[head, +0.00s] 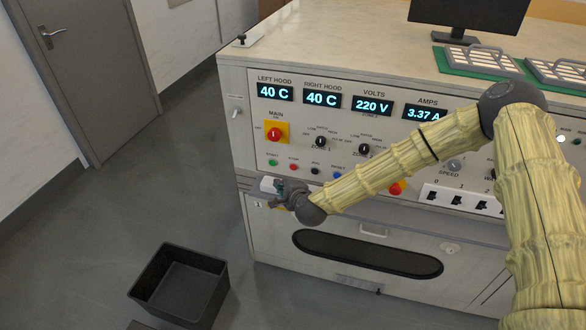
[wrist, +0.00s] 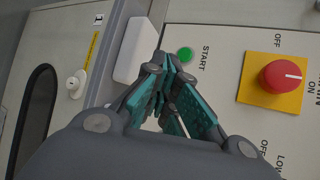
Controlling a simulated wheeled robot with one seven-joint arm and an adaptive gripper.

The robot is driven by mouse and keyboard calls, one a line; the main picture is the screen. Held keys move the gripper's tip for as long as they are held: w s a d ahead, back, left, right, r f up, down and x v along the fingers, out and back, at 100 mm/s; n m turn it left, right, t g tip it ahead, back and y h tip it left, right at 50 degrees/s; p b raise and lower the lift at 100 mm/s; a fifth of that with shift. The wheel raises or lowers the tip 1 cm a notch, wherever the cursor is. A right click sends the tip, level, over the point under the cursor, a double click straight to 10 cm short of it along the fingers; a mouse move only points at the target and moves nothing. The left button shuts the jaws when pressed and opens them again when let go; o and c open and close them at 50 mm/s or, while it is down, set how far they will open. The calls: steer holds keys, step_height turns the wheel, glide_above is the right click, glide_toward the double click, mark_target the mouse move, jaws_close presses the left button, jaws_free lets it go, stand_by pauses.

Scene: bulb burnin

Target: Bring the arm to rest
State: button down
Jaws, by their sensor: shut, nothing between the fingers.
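My arm (head: 400,155) is clad in a yellowish ribbed cover and reaches from the right across the front of a burn-in console (head: 375,240). My gripper (head: 274,192) is at the console's left front, just below the green start button (head: 273,162). In the wrist view the dark gripper (wrist: 168,95) with teal pads is shut and empty. The green start button (wrist: 185,54) and a white block (wrist: 134,50) show beside the fingers. I cannot tell whether the fingertips touch the panel.
The panel has a red main switch (head: 275,134) on yellow, lit displays (head: 372,105), knobs and rocker switches. A monitor (head: 468,18) and green mats with grey racks (head: 482,62) are on top. A black open bin (head: 180,286) stands on the floor.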

steer(key=s+d+f+n+g, duration=0.25)
steer(key=s+f, duration=0.35)
steer(key=s, duration=0.3)
steer(key=s+d+f+n+g, duration=0.2)
steer(key=s+f+n, duration=0.3)
steer(key=s, duration=0.4)
steer(key=s+d+f+n+g, duration=0.2)
steer(key=s+f, duration=0.5)
steer(key=s, duration=0.2)
steer(key=s+d+n+g+h, duration=0.2)
steer(key=s+d+n, duration=0.1)
steer(key=s+d, duration=0.5)
steer(key=s+d+f+n+g+h, duration=0.1)
steer(key=s+d+n+g+h, duration=0.1)
steer(key=s+d, duration=0.7)
steer(key=s+n+g, duration=0.1)
steer(key=s+n, duration=0.1)
steer(key=s, duration=0.3)
steer(key=shift+s+d+f+h, duration=0.25)
steer(key=shift+s+h, duration=0.05)
steer(key=shift+h, duration=0.1)
steer(key=shift+g, duration=0.25)
